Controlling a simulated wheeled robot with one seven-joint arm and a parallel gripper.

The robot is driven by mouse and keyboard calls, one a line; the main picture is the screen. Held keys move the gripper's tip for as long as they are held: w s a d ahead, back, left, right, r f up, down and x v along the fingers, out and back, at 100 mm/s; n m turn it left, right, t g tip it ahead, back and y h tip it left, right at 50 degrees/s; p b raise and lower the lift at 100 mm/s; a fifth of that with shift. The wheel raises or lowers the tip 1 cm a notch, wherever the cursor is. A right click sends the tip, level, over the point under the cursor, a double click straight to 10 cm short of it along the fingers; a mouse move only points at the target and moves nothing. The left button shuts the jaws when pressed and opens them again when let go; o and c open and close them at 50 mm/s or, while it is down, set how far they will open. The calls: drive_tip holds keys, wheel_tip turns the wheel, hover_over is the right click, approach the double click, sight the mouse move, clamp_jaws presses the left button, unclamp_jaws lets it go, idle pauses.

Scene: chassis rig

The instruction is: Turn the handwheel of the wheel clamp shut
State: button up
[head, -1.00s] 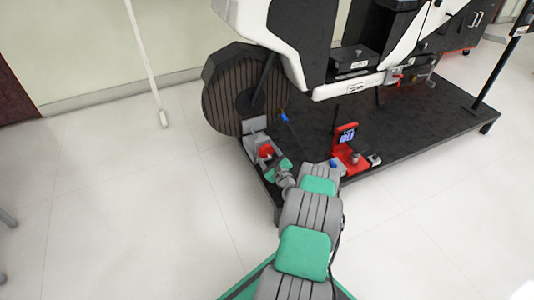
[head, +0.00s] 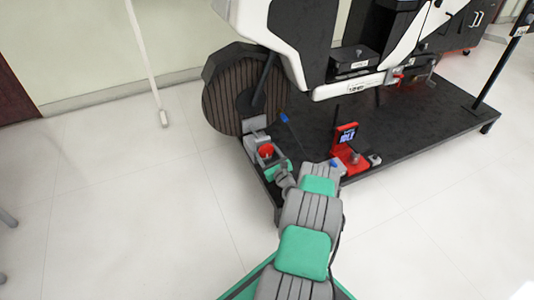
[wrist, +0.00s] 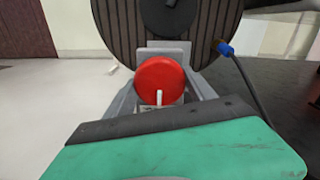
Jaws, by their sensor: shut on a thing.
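The red handwheel (wrist: 158,72) is a round disc facing the wrist camera, with a small white mark at its lower edge. It also shows in the head view (head: 266,150), on the grey wheel clamp (head: 256,138) by the big dark wheel. My gripper (wrist: 162,88) has one grey finger on each side of the handwheel and is shut on it. In the head view my gripper (head: 272,159) is small at the clamp. The exact finger contact is partly hidden by the gripper body.
The dark ribbed wheel (head: 230,95) and white machine body (head: 285,35) stand behind the clamp. A red stand with a small screen (head: 346,134) is to the right on the black platform (head: 420,115). A blue-tipped cable (wrist: 226,48) runs right of the clamp.

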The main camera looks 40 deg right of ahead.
drive_tip(key=o, duration=1.4)
drive_tip(key=p+v, duration=0.3)
drive_tip(key=v, duration=0.4)
drive_tip(key=shift+s+r, duration=0.1)
drive_tip(key=shift+s, duration=0.05)
drive_tip(key=shift+s+a, duration=0.2)
drive_tip(key=shift+s, duration=0.05)
